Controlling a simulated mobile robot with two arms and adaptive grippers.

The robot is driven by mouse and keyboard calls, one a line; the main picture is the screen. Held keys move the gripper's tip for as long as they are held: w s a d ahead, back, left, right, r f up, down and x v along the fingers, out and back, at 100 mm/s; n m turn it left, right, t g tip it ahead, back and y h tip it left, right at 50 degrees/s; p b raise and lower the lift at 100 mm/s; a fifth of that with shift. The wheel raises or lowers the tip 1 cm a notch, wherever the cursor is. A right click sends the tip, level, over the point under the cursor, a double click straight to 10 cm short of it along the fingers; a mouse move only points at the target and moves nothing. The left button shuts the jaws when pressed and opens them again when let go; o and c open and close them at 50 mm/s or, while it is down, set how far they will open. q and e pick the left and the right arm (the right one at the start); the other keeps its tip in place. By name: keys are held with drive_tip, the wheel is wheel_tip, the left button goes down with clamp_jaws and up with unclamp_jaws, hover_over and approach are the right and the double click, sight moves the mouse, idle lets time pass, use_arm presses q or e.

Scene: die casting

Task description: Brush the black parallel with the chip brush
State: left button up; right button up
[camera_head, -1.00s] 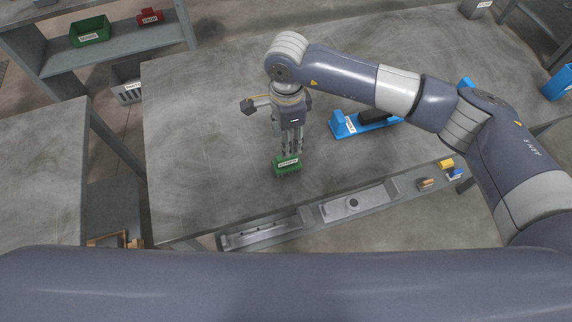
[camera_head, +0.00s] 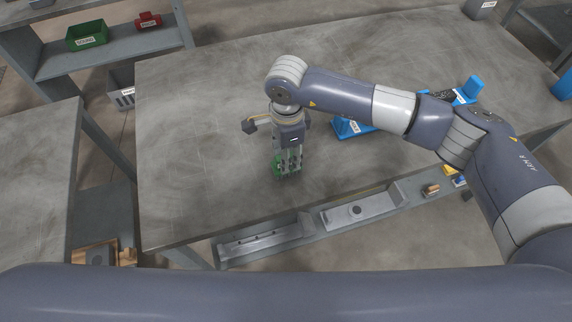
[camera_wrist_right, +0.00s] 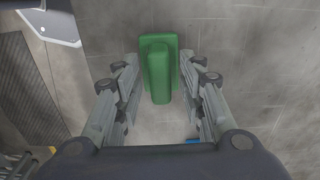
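The chip brush appears to be the green piece (camera_head: 280,160) standing on the grey table. In the right wrist view, its green block and raised handle (camera_wrist_right: 157,75) lie between the fingers. My right gripper (camera_head: 289,170) points down over it, with fingers partly hiding it. In the right wrist view, the open fingers (camera_wrist_right: 160,90) stand on both sides with gaps to the handle. A dark bar (camera_head: 441,95), likely the black parallel, lies on a blue holder (camera_head: 352,130), partly hidden by my right arm. My left gripper is out of view.
The grey table (camera_head: 210,90) is clear left of the gripper. A grey tray (camera_head: 310,226) runs below its front edge, with small blocks (camera_head: 431,190) at its right end. Green (camera_head: 87,36) and red (camera_head: 148,20) bins sit on the back-left shelf.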

clamp_jaws()
drive_tip(key=shift+r+p, duration=0.9)
drive_tip(key=shift+r, duration=2.15)
drive_tip(key=s+d+r+n, duration=0.4)
drive_tip(key=d+n, duration=0.3)
drive_tip(key=d, duration=0.2)
drive_tip(key=s+d+r+n, duration=0.4)
drive_tip(key=s+d+n, duration=0.2)
drive_tip(key=d, duration=0.4)
drive_tip(key=shift+n, duration=0.6)
